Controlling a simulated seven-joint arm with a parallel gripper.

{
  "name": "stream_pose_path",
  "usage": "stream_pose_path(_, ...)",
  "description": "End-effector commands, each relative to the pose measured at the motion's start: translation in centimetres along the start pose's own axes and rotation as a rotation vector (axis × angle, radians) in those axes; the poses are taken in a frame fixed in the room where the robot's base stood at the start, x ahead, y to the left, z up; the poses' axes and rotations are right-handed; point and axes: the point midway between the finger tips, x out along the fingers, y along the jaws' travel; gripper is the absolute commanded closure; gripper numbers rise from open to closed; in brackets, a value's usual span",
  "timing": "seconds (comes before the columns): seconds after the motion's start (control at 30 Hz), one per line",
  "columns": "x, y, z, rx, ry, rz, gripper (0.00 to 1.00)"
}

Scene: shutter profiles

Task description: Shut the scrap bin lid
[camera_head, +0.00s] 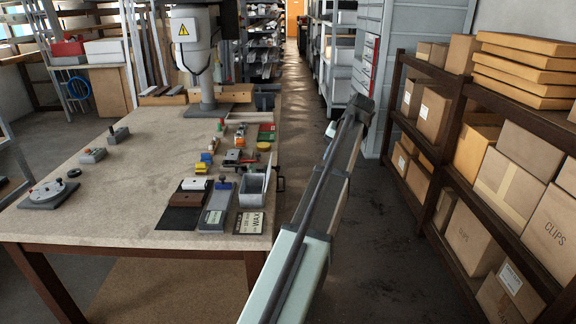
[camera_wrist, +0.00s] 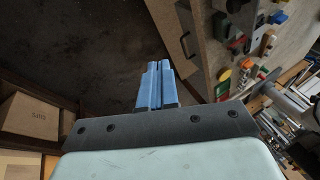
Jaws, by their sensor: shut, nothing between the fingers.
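A small grey open-topped bin (camera_head: 251,187) stands near the right edge of the workbench (camera_head: 130,215). It looks like the scrap bin. A thin pale panel (camera_head: 268,172) stands tilted at its right side and may be its lid; I cannot tell for sure. My gripper (camera_wrist: 158,68) shows in the wrist view with its blue fingers together and nothing between them. It is over the aisle floor beside the bench, apart from the bin. In the head view my arm reaches along the right of the bench, and the fingers are hidden.
Small items crowd the bench around the bin, including a black-and-white WAX card (camera_head: 249,222) and a white-topped block (camera_head: 194,184). A dark handle (camera_head: 281,184) sticks out from the bench's right side. A shelf of cardboard boxes (camera_head: 508,187) lines the aisle's right.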

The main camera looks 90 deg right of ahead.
Motion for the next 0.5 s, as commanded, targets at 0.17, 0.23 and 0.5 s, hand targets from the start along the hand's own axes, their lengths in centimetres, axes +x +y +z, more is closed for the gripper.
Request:
stream_pose_path(0.17, 0.4, -3.3, 3.4, -0.175, 0.059, -0.153, 1.0)
stream_pose_path(0.23, 0.2, -4.1, 3.1, -0.241, 0.083, -0.191, 1.0)
stream_pose_path(0.5, 0.2, -4.6, 2.5, -0.382, 0.122, -0.204, 1.0)
